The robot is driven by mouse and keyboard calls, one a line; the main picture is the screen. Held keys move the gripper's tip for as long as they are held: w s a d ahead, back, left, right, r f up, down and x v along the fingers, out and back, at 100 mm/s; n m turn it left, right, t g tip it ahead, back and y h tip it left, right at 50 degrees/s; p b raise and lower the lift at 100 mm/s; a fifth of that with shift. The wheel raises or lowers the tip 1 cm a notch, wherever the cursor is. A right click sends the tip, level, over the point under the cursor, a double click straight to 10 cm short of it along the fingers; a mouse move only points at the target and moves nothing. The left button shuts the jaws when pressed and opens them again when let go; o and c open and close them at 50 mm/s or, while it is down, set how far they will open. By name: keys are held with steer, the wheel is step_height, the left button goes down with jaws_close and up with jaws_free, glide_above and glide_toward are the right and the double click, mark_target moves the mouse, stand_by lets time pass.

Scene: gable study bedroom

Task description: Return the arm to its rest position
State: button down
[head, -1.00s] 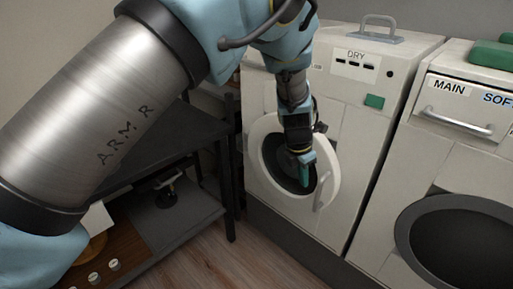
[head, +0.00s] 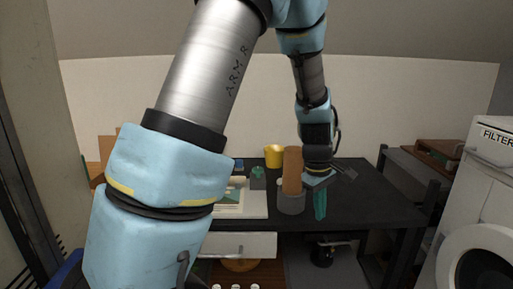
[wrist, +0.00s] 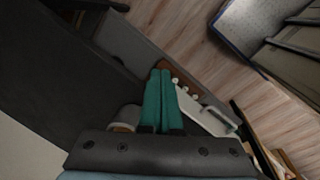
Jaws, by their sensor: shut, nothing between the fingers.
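My arm reaches across the head view, bent at the elbow with the forearm hanging down. My gripper (head: 320,204) points downward near the front edge of the dark desk (head: 385,207). Its teal fingers are together with nothing between them. In the wrist view, my gripper (wrist: 160,73) also shows both teal fingers side by side and touching. Behind or beside it, a brown upright object (head: 292,172) stands in a grey cup (head: 291,204). I cannot tell the exact gap between them.
A white drawer front (head: 246,245) is below. A white machine (head: 482,205) labelled FILTER, with a round door (head: 450,270), stands right. The wrist view shows wood floor (wrist: 165,25).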

steer(key=s+a+r+m, duration=0.1)
steer(key=a+m, duration=0.1)
steer(key=a, duration=0.7)
steer(key=s+a+r+m+y, duration=0.1)
steer(key=s+a+m, duration=0.1)
steer(key=a, duration=0.6)
steer(key=s+a+r+m+t, duration=0.1)
steer(key=s+a+m, duration=0.1)
steer(key=a, duration=0.7)
steer(key=shift+a+r+m, duration=0.35)
steer(key=shift+r+m, duration=0.05)
steer(key=shift+m, duration=0.2)
steer(key=shift+w, duration=0.1)
